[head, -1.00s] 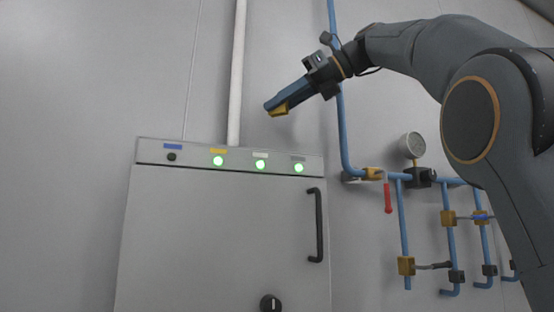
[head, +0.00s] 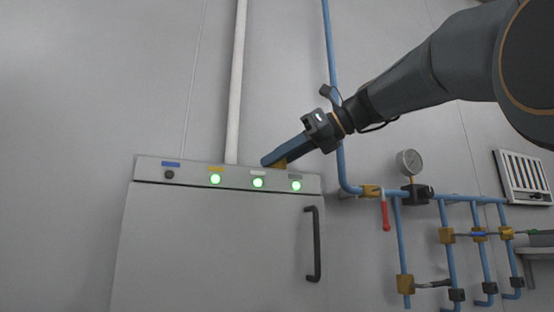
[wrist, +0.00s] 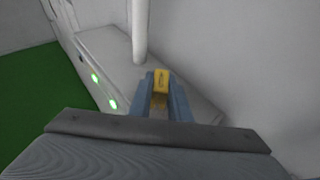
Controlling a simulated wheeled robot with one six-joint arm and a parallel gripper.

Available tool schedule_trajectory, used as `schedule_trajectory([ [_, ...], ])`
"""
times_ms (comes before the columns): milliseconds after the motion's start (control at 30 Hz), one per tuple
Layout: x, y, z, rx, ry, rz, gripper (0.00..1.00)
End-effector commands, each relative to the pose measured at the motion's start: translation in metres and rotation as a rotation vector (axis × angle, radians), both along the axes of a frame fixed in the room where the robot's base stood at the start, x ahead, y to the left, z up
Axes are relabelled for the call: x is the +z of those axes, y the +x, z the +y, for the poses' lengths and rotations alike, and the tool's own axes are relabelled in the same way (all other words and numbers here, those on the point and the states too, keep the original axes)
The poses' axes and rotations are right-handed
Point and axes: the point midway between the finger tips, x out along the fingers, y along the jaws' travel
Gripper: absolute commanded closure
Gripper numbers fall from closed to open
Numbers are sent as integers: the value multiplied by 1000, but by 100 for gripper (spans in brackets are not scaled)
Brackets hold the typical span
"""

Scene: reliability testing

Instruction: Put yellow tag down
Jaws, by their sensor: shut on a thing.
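The yellow tag (wrist: 161,83) is held between the blue fingers of my gripper (wrist: 162,98) in the wrist view. The wrist view shows the cabinet's flat top (wrist: 105,50) around and under the tag. I cannot tell whether the tag touches that top.
A white vertical pipe (head: 236,80) rises behind the cabinet, close to my gripper. Green lights (head: 258,183) line the cabinet's front panel. Blue pipes (head: 400,240) with a gauge (head: 409,162) and a red handle (head: 386,216) are on the wall to the right.

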Motion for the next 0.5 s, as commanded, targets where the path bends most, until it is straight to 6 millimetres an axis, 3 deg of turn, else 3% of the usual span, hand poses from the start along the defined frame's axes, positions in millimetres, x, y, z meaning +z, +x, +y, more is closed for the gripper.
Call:
schedule_trajectory([
  [433,-6,0,0,1,0,0,100],
  [467,-6,0,0,1,0,0,82],
  [500,-6,0,0,1,0,0,75],
])
